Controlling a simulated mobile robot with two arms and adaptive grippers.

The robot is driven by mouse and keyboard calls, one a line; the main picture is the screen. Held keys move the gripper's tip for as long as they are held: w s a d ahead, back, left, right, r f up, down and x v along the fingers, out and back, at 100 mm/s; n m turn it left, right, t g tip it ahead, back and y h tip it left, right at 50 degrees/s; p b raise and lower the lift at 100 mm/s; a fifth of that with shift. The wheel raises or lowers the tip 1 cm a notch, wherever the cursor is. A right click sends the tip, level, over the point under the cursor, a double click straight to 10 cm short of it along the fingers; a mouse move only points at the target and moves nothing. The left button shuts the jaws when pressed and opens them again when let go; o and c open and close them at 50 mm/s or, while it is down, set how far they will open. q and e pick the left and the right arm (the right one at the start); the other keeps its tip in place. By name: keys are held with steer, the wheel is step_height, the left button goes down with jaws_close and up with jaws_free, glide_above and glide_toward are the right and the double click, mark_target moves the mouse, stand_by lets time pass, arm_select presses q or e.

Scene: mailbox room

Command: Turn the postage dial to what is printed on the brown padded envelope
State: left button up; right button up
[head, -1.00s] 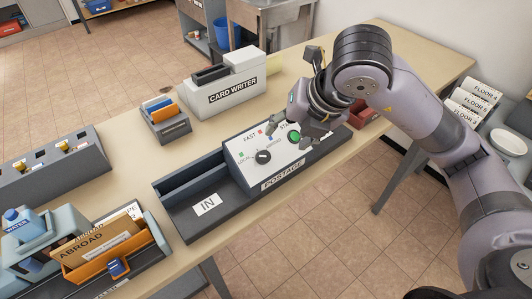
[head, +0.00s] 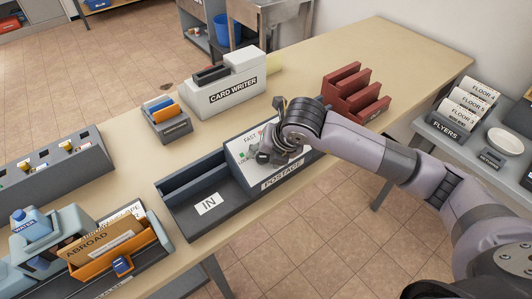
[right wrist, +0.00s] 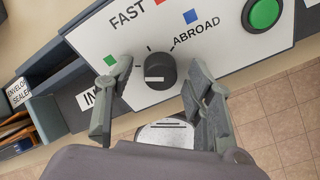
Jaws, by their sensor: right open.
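The brown padded envelope (head: 98,247) reads ABROAD and stands in an orange holder at the front left in the head view. The grey and white POSTAGE machine (head: 236,149) stands mid-table. Its black dial (right wrist: 160,70) shows in the right wrist view, with a white mark on it; which label the mark picks is unclear. The ABROAD label (right wrist: 196,32) has a blue square, FAST (right wrist: 127,18) a red one, and a green square lies left. My right gripper (head: 266,156) is open, its fingers (right wrist: 150,76) either side of the dial, apart from it. My left gripper is out of view.
A green button (right wrist: 264,13) sits right of the dial. The IN tray (head: 228,212) is empty. The CARD WRITER (head: 232,98), a small card holder (head: 172,129) and a red rack (head: 352,104) stand around the machine. The table's right end is clear.

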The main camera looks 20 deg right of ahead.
steer(key=c, duration=1.2)
steer(key=shift+o, duration=0.2)
